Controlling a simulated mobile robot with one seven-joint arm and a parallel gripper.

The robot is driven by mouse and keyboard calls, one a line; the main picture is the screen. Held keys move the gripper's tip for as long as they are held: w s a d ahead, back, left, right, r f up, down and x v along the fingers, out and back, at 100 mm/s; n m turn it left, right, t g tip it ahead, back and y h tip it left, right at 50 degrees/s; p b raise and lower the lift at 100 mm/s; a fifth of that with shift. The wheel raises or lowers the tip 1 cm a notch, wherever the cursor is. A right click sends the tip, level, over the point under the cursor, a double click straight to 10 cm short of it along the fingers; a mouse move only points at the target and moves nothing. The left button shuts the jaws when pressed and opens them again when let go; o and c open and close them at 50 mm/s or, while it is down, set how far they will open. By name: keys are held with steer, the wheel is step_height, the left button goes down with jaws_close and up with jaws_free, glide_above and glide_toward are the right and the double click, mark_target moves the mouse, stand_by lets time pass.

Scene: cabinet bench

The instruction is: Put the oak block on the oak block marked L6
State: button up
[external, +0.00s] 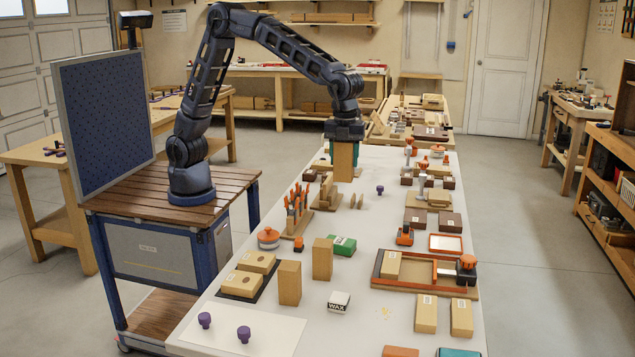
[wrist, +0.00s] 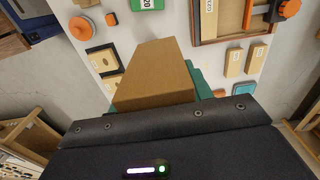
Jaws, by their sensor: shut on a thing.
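My gripper (external: 344,146) is shut on an upright oak block (external: 344,165) and holds it in the air above the far half of the bench. The held block fills the middle of the wrist view (wrist: 155,75), between teal fingers. Two plain oak blocks stand upright nearer the front, one at the left (external: 289,283) and one beside it (external: 322,258). Labelled oak blocks lie at the right, one (external: 426,313) next to another (external: 461,317), and a third (external: 391,265) lies in a framed tray.
A tool rack (external: 296,215), a green box (external: 342,245), a WAX box (external: 339,301) and purple knobs (external: 244,334) stand around. The front middle of the bench (external: 370,335) has bare room.

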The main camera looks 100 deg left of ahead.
steer(key=s+d+r, duration=0.2)
steer(key=s+d, duration=0.2)
steer(key=d, duration=0.3)
glide_above(323, 243)
step_height(323, 243, down, 20)
steer(key=shift+r, duration=0.25)
steer(key=shift+f, duration=0.1)
steer(key=o, duration=1.3)
steer(key=shift+c, duration=0.2)
